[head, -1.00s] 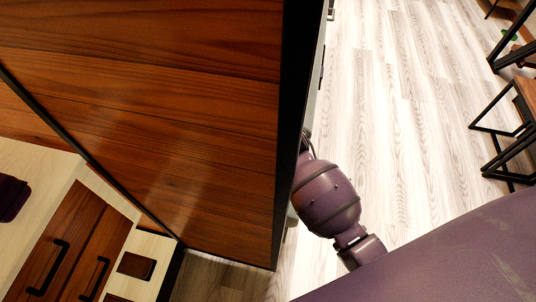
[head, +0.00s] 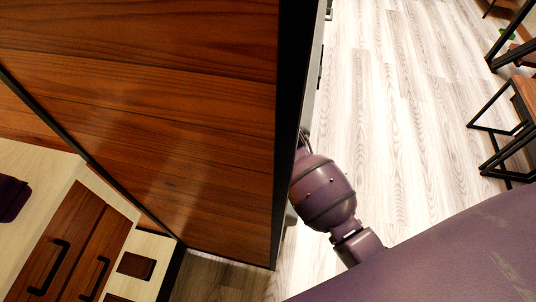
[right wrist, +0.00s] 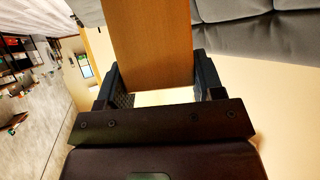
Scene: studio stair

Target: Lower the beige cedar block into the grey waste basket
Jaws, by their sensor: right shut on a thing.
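In the right wrist view, my right gripper (right wrist: 156,75) is shut on the beige cedar block (right wrist: 152,35), with one dark finger on each side of it. The block looks orange-tan with flat faces and runs out of the top of the picture, so its far end is hidden. In the head view, part of my purple arm shows beside the dark edge of a wooden panel, and no gripper can be seen there. The grey waste basket cannot be made out in either view. My left gripper is not in view.
A large brown wooden panel (head: 150,110) with a black frame fills the head view's left and middle. Drawers with black handles (head: 48,268) are below it. Pale floor (head: 385,110) lies open at right, near a black-framed stool (head: 520,115). Grey cushions (right wrist: 250,35) show in the wrist view.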

